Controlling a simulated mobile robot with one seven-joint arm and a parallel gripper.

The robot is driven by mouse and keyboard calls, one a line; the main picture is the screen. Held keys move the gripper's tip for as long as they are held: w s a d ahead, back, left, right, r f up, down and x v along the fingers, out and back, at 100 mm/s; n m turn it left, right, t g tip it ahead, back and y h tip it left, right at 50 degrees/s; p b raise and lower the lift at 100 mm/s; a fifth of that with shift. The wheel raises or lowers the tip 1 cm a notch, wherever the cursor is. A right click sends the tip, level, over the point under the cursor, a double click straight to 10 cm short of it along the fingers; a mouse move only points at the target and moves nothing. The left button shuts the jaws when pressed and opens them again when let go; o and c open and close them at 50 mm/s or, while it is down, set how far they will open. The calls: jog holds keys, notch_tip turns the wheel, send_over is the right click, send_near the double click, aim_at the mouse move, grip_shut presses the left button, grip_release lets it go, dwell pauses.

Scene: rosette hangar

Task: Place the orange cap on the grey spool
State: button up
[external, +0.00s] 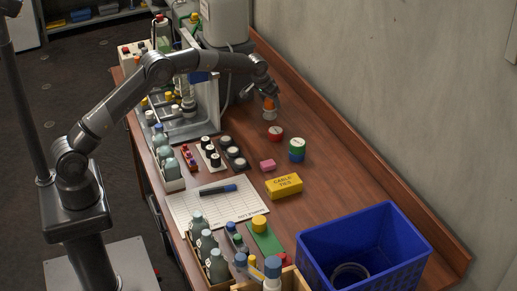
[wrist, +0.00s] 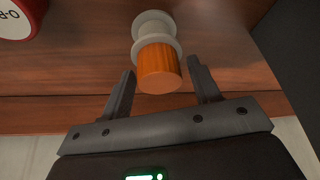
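The orange cap (wrist: 158,68) sits on the end of the grey spool (wrist: 151,28), in line with it and seemingly touching its upper flange. In the external view the cap (external: 268,103) is above the spool (external: 269,115), which stands upright on the wooden bench. My gripper (wrist: 161,68) is open, with one finger on each side of the cap and a visible gap at both fingers. In the external view my gripper (external: 267,92) is just above the cap and partly hides it.
A red-rimmed round container (external: 275,133) stands near the spool; part of it (wrist: 18,18) shows in the wrist view. A green and blue stack (external: 296,150), a pink block (external: 267,165) and a yellow box (external: 284,186) stand nearer the front. The bench right of the spool is clear.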

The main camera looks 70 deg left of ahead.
jog(key=shift+o, duration=0.3)
jog(key=shift+s+r, duration=0.1)
jog(key=shift+r, duration=0.45)
jog(key=v, duration=1.1)
jog(key=shift+s+d, duration=0.15)
jog(key=shift+s, duration=0.05)
jog(key=s+d+r+m, duration=0.1)
jog(key=s+d+r, duration=0.2)
jog(key=s+r, duration=0.35)
jog(key=s+d+r+m+t, duration=0.1)
jog(key=s+d+r, duration=0.25)
jog(key=s, duration=0.65)
jog(key=s+d+r, duration=0.2)
jog(key=s+r, duration=0.3)
jog(key=s, duration=0.4)
jog(key=s+d+f+m, duration=0.1)
jog(key=s+d+f, duration=0.1)
jog(key=s, duration=1.1)
jog(key=s+d+f+m+h, duration=0.1)
jog(key=s+d+f, duration=0.2)
jog(key=s, duration=1.1)
jog(key=shift+f+m+t+h, duration=0.3)
jog(key=shift+f, duration=0.3)
